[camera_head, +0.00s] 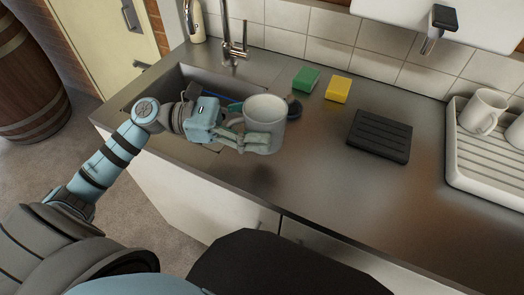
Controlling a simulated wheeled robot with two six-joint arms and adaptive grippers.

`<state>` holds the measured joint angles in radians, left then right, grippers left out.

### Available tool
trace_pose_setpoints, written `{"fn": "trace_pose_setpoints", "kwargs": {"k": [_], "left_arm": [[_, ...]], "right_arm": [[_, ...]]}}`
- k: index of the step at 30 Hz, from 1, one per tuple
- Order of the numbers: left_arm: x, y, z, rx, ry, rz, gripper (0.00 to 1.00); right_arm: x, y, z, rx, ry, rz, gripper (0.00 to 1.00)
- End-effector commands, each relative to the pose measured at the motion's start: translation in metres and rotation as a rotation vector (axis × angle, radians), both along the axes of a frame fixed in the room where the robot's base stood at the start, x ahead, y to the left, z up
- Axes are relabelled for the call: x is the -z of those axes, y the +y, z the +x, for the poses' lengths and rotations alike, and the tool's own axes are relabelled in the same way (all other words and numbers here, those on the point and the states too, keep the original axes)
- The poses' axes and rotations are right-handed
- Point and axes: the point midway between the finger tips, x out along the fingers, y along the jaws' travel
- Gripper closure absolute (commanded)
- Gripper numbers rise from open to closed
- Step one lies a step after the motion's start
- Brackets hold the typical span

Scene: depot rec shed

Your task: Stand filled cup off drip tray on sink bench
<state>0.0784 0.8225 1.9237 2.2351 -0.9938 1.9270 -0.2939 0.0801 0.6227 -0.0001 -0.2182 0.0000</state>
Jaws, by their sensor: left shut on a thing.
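My left gripper (262,141) is shut on a pale grey-white cup (265,108). The cup is close to upright, at the right edge of the sink, and seems to be held above the steel bench (300,190). I cannot tell how full it is. A dark ribbed drip tray (379,136) lies on the bench to the right, with nothing on it. Above it a dispenser tap (438,28) comes out of a white unit at the back wall. My right gripper is not in view.
The sink (185,82) with its tap (233,45) is behind my left gripper. A green sponge (306,79) and a yellow sponge (339,89) lie at the back. A white rack (462,180) with mugs (482,110) stands at right. The bench's front middle is clear.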

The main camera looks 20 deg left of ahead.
Motion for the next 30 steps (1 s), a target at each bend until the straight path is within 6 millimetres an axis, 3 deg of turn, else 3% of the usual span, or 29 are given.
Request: {"fn": "trace_pose_setpoints", "kwargs": {"k": [1, 12, 23, 24, 27, 30], "left_arm": [[0.013, 0.000, 0.000, 0.000, 0.001, -0.003, 0.86], [0.068, 0.000, 0.000, 0.000, -0.001, -0.002, 0.86], [0.071, 0.000, 0.000, 0.000, -0.003, -0.001, 0.86], [0.071, 0.000, 0.000, 0.000, -0.002, 0.001, 0.29], [0.071, 0.000, 0.000, 0.000, -0.002, 0.001, 0.15], [0.071, 0.000, 0.000, 0.000, -0.002, 0.001, 0.15]], "right_arm": [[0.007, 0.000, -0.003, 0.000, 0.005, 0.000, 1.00], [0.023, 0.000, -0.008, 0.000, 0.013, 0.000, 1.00], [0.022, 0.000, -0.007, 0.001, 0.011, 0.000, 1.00], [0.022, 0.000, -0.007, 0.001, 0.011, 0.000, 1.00], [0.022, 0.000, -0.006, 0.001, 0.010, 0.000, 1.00], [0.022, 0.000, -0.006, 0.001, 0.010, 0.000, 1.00]]}}
